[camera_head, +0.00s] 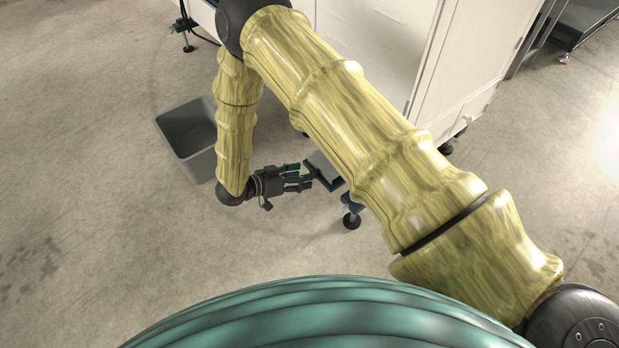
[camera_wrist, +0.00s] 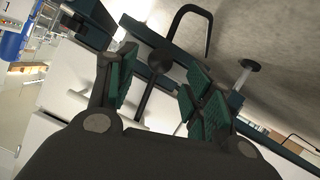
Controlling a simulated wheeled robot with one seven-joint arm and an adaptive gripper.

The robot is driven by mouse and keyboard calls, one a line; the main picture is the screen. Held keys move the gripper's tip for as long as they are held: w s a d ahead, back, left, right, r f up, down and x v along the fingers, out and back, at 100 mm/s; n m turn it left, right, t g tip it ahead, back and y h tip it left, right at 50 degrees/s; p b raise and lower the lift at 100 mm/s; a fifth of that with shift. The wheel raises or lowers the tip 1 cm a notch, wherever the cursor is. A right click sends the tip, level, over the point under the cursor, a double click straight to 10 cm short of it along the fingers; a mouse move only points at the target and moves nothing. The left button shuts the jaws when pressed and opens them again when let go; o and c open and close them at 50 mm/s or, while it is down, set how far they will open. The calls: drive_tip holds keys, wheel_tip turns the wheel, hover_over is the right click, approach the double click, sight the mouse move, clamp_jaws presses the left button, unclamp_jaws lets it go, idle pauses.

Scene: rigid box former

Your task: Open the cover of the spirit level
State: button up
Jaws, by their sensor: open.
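I cannot make out the spirit level or its cover for certain in either view. In the head view my gripper (camera_head: 303,177) is open, with its green-padded fingers pointing right. A dark flat piece (camera_head: 323,168) is just beyond the fingertips; I cannot tell whether it is the cover. In the wrist view my gripper (camera_wrist: 163,82) shows a dark round knob (camera_wrist: 160,60) on a thin rod in the gap between its fingers. A dark bent hook-shaped handle (camera_wrist: 190,14) rises behind it. I cannot tell whether the fingers touch anything.
A white machine cabinet (camera_head: 385,35) stands behind my arm, which hides part of it. A dark round machine foot (camera_head: 351,220) is near the flat piece. An open grey bin (camera_head: 188,140) stands on the floor left of my forearm.

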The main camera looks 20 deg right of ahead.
sight(322, 169)
drive_tip(key=b+x, duration=0.1)
drive_tip(key=x, duration=0.3)
drive_tip(key=shift+d, duration=0.1)
clamp_jaws()
